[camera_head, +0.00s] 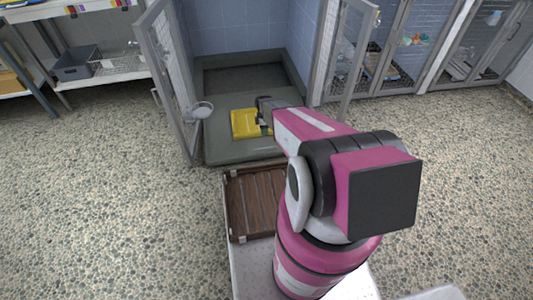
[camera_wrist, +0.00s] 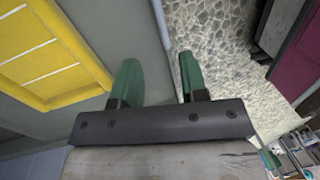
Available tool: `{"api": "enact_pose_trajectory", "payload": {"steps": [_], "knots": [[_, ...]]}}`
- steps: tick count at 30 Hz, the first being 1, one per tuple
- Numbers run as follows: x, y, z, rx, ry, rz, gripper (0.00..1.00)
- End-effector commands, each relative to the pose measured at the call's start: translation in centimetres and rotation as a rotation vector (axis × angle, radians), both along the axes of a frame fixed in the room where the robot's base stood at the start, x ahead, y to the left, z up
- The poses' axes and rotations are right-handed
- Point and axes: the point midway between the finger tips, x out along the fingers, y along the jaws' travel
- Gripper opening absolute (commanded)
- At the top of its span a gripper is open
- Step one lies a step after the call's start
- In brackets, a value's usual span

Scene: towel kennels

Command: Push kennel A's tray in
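The grey-green kennel tray (camera_head: 225,152) sticks out of the open kennel between two open doors. Its back part lies inside the blue-tiled kennel. A yellow rectangular object (camera_head: 243,123) lies on the tray, and it also shows in the wrist view (camera_wrist: 50,50). My gripper (camera_head: 264,112) is above the tray beside the yellow object, partly hidden by my arm. In the wrist view my gripper (camera_wrist: 158,80) has its two green fingers apart with nothing between them. The tray's grey surface and edge (camera_wrist: 161,25) show beyond the fingers. I cannot tell whether they touch it.
The left mesh door (camera_head: 168,75) stands open with a bowl (camera_head: 201,109) on it. The right door (camera_head: 355,60) is open too. A brown slatted board (camera_head: 255,200) lies in front of the tray. Shelving (camera_head: 105,70) stands left. Speckled floor is clear both sides.

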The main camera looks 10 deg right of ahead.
Motion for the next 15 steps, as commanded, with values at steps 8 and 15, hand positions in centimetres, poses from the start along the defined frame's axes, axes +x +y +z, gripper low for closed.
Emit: {"api": "enact_pose_trajectory", "payload": {"steps": [8, 15], "knots": [[0.4, 0.0, -2.7, 0.012, 0.007, 0.060, 0.40], [-0.4, 0.0, -6.7, 0.012, 0.007, 0.058, 0.40]]}}
